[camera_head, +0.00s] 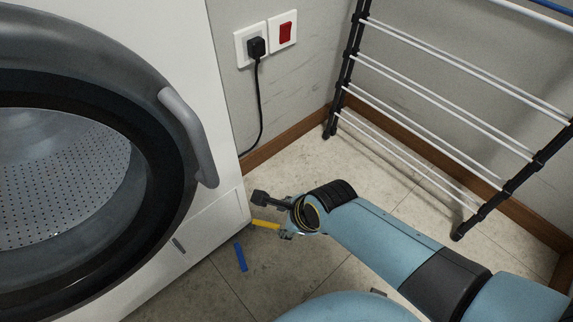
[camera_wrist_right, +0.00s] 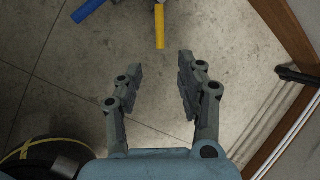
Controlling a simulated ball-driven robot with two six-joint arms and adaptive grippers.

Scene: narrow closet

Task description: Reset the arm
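My right arm comes in from the lower right of the head view, low over the tiled floor. Its gripper (camera_head: 286,233) is small and partly hidden by the wrist there. In the right wrist view the two fingers of this gripper (camera_wrist_right: 160,72) stand apart, with bare floor between them and nothing held. A yellow strip (camera_wrist_right: 159,25) lies beyond the fingertips; in the head view the yellow strip (camera_head: 265,225) shows beside the gripper. My left gripper is in neither view.
A washing machine (camera_head: 215,220) with a round door and grey handle (camera_head: 190,135) fills the left. A blue strip (camera_head: 240,256) lies on the floor near it. A drying rack (camera_head: 425,140) stands right, by the wall. A plug (camera_head: 257,47) is in the socket.

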